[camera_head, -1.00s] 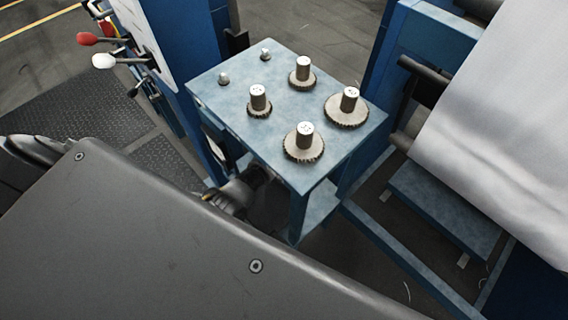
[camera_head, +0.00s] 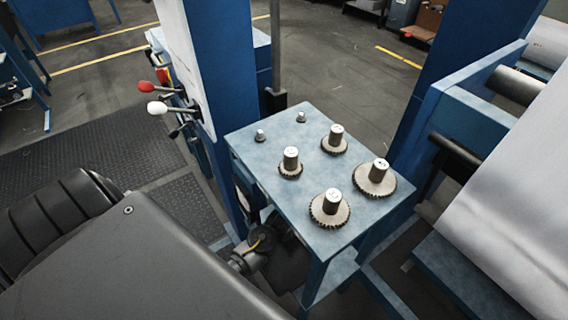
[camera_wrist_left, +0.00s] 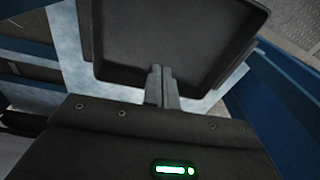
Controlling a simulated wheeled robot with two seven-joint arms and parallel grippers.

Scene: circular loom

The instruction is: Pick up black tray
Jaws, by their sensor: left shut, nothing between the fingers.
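In the left wrist view, a black tray (camera_wrist_left: 175,35) with a raised rim fills the top middle, and its upper part is cut off by the frame. My left gripper (camera_wrist_left: 157,72) is shut and empty. Its two fingers are together, and their tips overlap the tray's near edge in the picture. I cannot tell whether they touch it. A light blue surface shows around the tray. In the head view I cannot make out the tray or my left gripper. My right gripper is in neither view.
In the head view, a blue stand (camera_head: 253,148) carries several gears on posts. A blue column with red (camera_head: 148,87) and white (camera_head: 157,108) knobbed levers stands to its left. A large pale roll (camera_head: 515,190) is at right. Open floor lies behind.

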